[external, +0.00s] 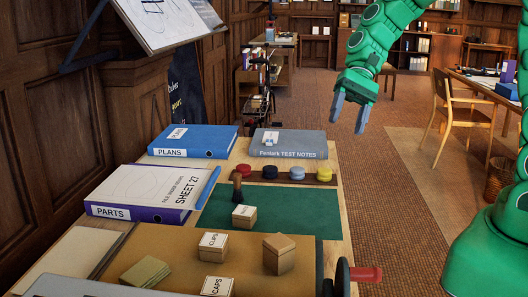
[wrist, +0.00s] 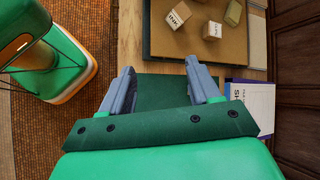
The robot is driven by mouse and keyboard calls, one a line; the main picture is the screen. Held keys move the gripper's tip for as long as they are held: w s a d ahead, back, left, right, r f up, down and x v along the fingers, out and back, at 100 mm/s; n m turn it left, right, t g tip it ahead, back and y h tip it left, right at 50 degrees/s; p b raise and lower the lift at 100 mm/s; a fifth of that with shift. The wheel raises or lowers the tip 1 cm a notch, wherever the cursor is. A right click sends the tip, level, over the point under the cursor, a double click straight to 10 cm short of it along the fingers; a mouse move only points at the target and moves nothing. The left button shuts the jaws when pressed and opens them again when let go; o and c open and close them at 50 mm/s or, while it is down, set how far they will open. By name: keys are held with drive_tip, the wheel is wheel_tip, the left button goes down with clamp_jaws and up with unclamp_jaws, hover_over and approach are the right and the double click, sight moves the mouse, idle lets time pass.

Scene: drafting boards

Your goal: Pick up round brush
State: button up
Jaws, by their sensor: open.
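The round brush (external: 237,187) stands upright, dark brown with a bushy lower part, at the left side of the green mat (external: 300,216) in the external view. My gripper (external: 349,113) is open and empty, high up and to the right of the brush, well apart from it. In the wrist view the open fingers of my gripper (wrist: 160,70) are above the green mat (wrist: 160,92), with nothing between them. I do not see the brush in the wrist view.
Near the brush are a small labelled box (external: 244,216) and a rack of coloured round pieces (external: 298,174). Binders, a blue one (external: 194,140) and a white-purple one (external: 140,192), lie left and behind. A tan board (external: 215,262) with boxes lies in front.

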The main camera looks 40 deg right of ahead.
drive_tip(key=w+a+f+m+y, duration=0.25)
drive_tip(key=w+a+f, duration=0.2)
drive_tip(key=w, duration=0.45)
drive_tip(key=m+t+y, duration=0.3)
drive_tip(key=m+t, duration=0.2)
drive_tip(key=m, duration=0.7)
approach(238, 188)
drive_tip(key=a, duration=0.1)
drive_tip(key=w+a, duration=0.1)
drive_tip(key=shift+w+a+f+n, duration=0.25)
drive_tip(key=shift+w+a, duration=0.05)
drive_tip(key=shift+a, duration=0.1)
drive_tip(key=shift+x, duration=3.9)
drive_tip(key=shift+w+r, duration=0.1)
drive_tip(key=shift+r, duration=0.1)
drive_tip(key=c, duration=1.1)
drive_tip(key=shift+o, duration=0.2)
drive_tip(key=shift+r, duration=0.1)
